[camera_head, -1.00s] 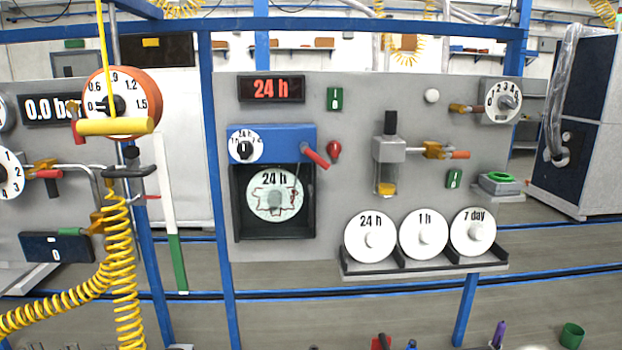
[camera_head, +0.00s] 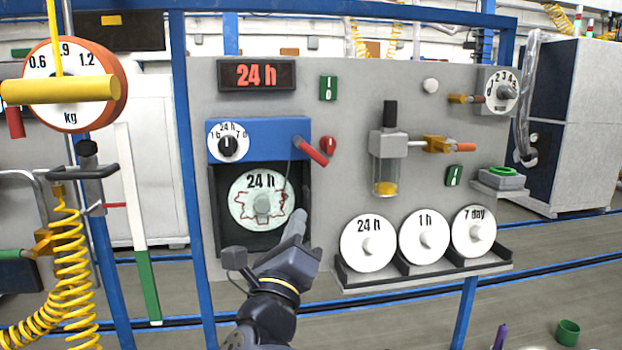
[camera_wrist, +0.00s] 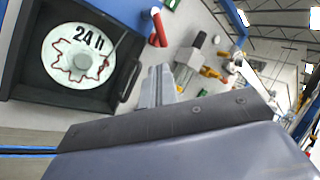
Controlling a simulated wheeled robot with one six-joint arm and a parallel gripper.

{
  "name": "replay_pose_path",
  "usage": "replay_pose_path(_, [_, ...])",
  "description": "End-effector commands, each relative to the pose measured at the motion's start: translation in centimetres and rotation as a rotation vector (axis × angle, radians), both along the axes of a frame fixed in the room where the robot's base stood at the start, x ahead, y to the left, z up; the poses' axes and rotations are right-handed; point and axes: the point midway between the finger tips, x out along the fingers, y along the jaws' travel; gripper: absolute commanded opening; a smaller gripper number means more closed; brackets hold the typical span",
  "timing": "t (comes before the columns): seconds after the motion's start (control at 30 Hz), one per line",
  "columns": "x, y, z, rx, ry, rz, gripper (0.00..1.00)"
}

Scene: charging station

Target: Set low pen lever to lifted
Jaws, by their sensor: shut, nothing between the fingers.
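The recorder has a blue top (camera_head: 262,136) and an open dark case below it. A red lever (camera_head: 311,151) sticks out from the right of the blue top and slants down to the right. It also shows at the top of the wrist view (camera_wrist: 158,27). A thin pen arm lies over the 24 h chart (camera_head: 262,200), whose red trace also shows in the wrist view (camera_wrist: 78,56). My gripper (camera_head: 301,208) is shut and empty, in front of the case's lower right side, below the lever and apart from it.
A red knob (camera_head: 328,145) sits just right of the lever. Further right is a glass filter (camera_head: 385,175) with an orange-handled valve. Spare charts (camera_head: 368,243) stand on a shelf at lower right. A yellow coiled hose (camera_head: 65,270) hangs at left.

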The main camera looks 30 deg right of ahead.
Motion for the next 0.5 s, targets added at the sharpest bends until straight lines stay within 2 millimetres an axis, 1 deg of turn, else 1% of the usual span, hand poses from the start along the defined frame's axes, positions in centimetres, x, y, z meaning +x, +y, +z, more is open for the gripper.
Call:
replay_pose_path(0.13, [0.4, -0.5, 0.5, 0.01, -0.015, -0.008, 0.0])
replay_pose_path(0.27, [1.5, -1.6, 1.3, 0.009, -0.013, -0.01, 0.0])
replay_pose_path(0.5, [5.0, -4.4, 3.5, 0.007, -0.01, -0.011, 0.0])
